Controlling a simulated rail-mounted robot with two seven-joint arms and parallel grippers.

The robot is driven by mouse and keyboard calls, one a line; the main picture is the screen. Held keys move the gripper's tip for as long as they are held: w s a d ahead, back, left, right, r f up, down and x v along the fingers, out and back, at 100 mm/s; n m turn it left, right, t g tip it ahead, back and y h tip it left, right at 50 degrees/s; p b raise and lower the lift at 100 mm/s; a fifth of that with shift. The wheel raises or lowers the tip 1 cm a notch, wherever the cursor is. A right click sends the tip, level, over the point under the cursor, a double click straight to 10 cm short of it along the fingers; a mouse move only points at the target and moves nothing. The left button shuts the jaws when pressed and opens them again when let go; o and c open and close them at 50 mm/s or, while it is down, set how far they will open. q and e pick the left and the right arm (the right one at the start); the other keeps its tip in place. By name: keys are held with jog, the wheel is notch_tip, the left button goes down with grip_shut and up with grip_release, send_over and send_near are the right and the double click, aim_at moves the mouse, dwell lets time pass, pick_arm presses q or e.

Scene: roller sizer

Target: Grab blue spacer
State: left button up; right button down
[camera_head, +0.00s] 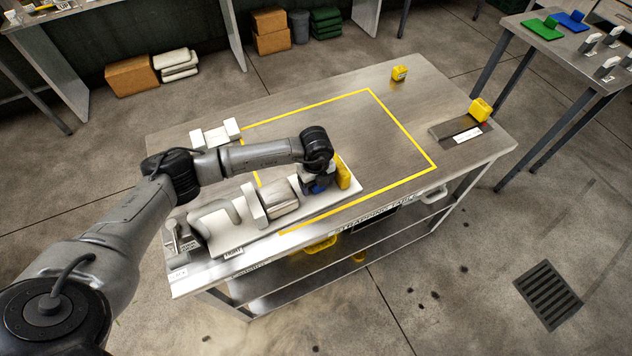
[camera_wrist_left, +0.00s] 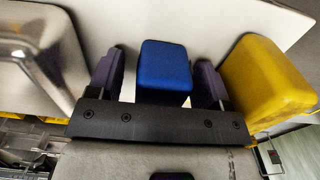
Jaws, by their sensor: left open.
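The blue spacer (camera_wrist_left: 165,66) shows in the left wrist view between the two purple fingers of my left gripper (camera_wrist_left: 158,77). There is a gap on each side of it, so the fingers look apart from it. In the head view my left gripper (camera_head: 318,184) points down over the white board (camera_head: 222,238), and only a little blue shows under it. The left gripper is open. My right gripper is not in view.
A yellow block (camera_wrist_left: 262,78) stands close beside the right finger; it also shows in the head view (camera_head: 343,172). A shiny metal roller (camera_head: 280,197) lies on the other side. The yellow-taped table area (camera_head: 360,135) is clear toward the right.

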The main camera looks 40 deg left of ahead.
pick_arm(q)
jog(key=shift+c, duration=0.3)
jog(key=c, duration=0.9)
jog(key=shift+r, duration=0.1)
jog(key=shift+c, duration=0.2)
